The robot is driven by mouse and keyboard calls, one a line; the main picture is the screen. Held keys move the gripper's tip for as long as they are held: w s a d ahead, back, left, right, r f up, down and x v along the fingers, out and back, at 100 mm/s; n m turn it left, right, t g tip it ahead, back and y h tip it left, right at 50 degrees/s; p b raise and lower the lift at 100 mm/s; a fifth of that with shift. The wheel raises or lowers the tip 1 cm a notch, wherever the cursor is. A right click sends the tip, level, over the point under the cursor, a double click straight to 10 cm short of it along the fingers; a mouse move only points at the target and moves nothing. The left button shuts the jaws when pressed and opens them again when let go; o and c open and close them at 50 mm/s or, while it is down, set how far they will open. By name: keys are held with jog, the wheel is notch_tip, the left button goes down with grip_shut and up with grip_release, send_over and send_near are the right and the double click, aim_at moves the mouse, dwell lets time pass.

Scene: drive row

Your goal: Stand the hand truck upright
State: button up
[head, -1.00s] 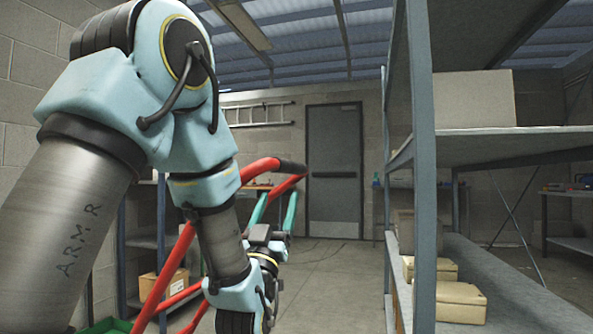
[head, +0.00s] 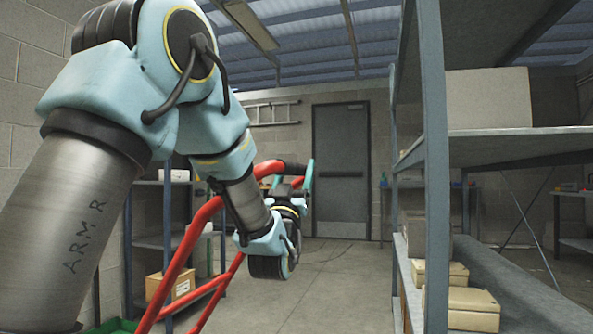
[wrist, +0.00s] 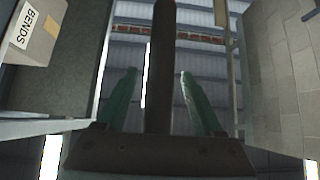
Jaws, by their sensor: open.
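The hand truck (head: 184,255) has a red tube frame and leans at a slant on the left of the head view, partly behind my arm. In the wrist view, a dark bar (wrist: 161,60), apparently the handle, runs between my two spread fingers (wrist: 158,92), with gaps visible on both sides. I cannot tell whether the palm touches it. The hand truck's lower end and wheels are hidden.
A tall grey shelf rack (head: 434,180) with cartons (head: 472,308) stands close on the right. Another shelf (head: 150,240) with a cardboard box (head: 170,287) is at left. A green bin edge (head: 112,326) shows low left. Clear floor (head: 330,285) leads to a grey door (head: 341,170).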

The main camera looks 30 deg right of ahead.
grip_shut()
dwell(0.7)
dwell(0.8)
